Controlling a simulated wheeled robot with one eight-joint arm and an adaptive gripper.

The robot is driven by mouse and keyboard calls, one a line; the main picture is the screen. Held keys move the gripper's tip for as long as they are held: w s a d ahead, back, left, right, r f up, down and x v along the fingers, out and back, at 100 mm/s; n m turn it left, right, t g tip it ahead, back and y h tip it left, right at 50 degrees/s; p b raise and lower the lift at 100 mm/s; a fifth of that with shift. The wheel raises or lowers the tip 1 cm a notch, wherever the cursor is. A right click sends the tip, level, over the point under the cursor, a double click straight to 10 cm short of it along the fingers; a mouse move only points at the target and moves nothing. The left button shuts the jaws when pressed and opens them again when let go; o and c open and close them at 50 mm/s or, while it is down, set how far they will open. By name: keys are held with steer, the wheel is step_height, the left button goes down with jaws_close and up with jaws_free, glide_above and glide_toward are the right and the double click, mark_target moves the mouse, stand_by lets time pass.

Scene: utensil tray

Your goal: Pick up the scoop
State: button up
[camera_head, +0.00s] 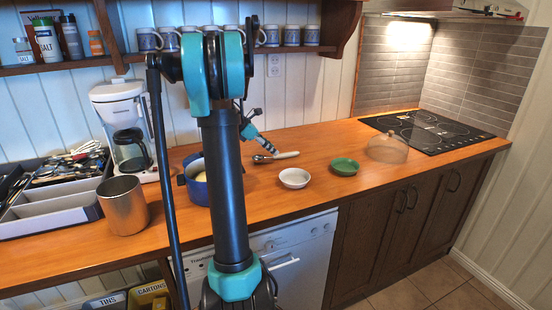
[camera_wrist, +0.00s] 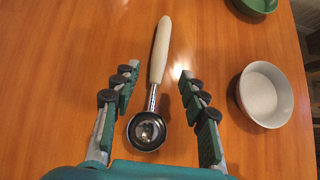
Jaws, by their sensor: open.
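The scoop lies on the wooden counter, with a cream handle and a shiny metal bowl. In the wrist view the scoop (camera_wrist: 157,75) points its handle away from me and its bowl towards me. In the head view the scoop (camera_head: 284,156) shows at the middle of the counter. My gripper (camera_wrist: 157,76) is open above the scoop, with one finger on each side of its neck. No contact with the scoop shows. In the head view my gripper (camera_head: 259,143) is small and partly hidden by my arm.
A white bowl (camera_head: 294,178) and a green bowl (camera_head: 344,166) stand to the right of the scoop. A blue pot (camera_head: 196,188) stands to the left, partly behind my arm. A glass dome (camera_head: 387,149), a metal canister (camera_head: 123,206) and a utensil tray (camera_head: 60,214) are farther off.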

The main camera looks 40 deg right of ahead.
steer(key=x, duration=0.4)
steer(key=shift+d+f, duration=0.15)
steer(key=shift+f, duration=0.05)
steer(key=shift+c, duration=0.6)
jaws_close()
